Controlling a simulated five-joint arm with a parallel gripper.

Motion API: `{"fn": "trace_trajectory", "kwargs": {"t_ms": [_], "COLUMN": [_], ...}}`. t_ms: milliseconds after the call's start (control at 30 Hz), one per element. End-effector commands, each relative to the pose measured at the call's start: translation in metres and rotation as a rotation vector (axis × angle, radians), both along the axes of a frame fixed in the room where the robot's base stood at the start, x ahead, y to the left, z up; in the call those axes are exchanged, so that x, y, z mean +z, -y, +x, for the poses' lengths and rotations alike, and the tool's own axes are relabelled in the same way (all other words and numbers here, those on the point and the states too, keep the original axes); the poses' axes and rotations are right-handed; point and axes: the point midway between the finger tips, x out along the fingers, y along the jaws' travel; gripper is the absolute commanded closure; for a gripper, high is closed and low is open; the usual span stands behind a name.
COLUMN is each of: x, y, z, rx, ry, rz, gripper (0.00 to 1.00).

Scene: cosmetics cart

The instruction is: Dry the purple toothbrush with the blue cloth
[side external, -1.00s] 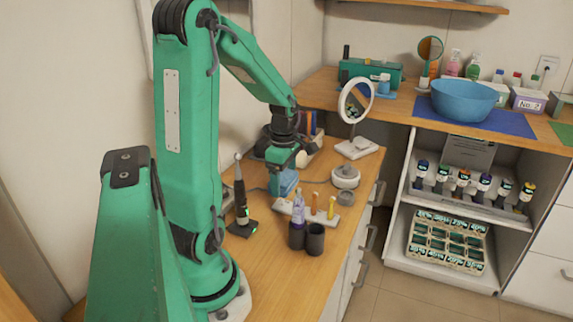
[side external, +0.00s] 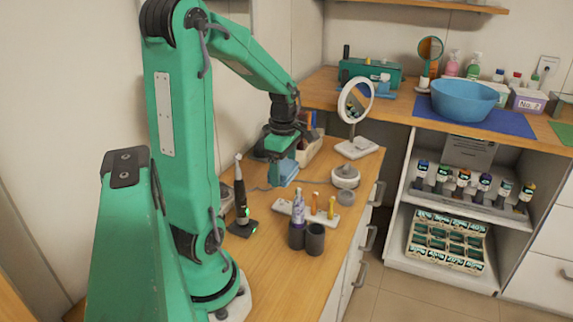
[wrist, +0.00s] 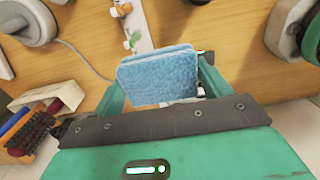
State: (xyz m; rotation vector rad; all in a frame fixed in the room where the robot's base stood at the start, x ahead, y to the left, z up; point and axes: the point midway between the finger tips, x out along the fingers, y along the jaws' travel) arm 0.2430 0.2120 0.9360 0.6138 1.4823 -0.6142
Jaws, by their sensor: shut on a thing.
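My gripper (side external: 281,158) is shut on the blue cloth (side external: 283,174), which hangs below it over the wooden counter. In the wrist view the folded cloth (wrist: 158,74) sits between the jaws of my gripper (wrist: 160,88) and hides part of the counter. A slim purple-and-white item (side external: 298,207) stands upright at the dark cups; it may be the purple toothbrush, but its shape is too small to be sure. The cloth is behind it and apart from it. Orange (side external: 314,203) and yellow items stand in the white holder (side external: 284,207).
Two dark cups (side external: 315,239) stand near the counter's front. A dark electric toothbrush (side external: 241,194) stands on a base at left. A box with brushes (wrist: 48,100) is beside my gripper.

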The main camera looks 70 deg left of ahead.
Motion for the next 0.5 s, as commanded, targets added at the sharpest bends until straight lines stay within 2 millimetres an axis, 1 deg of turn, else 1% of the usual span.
{"fn": "trace_trajectory", "kwargs": {"t_ms": [33, 167, 300, 367, 400, 500], "x": [0.012, 0.046, 0.084, 0.097, 0.107, 0.124], "y": [-0.001, -0.001, -0.001, -0.001, -0.001, 0.0], "z": [0.001, 0.001, 0.001, 0.001, 0.001, 0.0], "rx": [0.0, 0.0, 0.0, 0.0, 0.0, 0.0], "ry": [0.005, 0.007, 0.006, 0.004, 0.005, 0.003], "rz": [0.005, 0.006, 0.004, 0.004, 0.005, 0.003], "gripper": [0.42, 0.42, 0.42, 0.42, 0.42, 0.42]}}
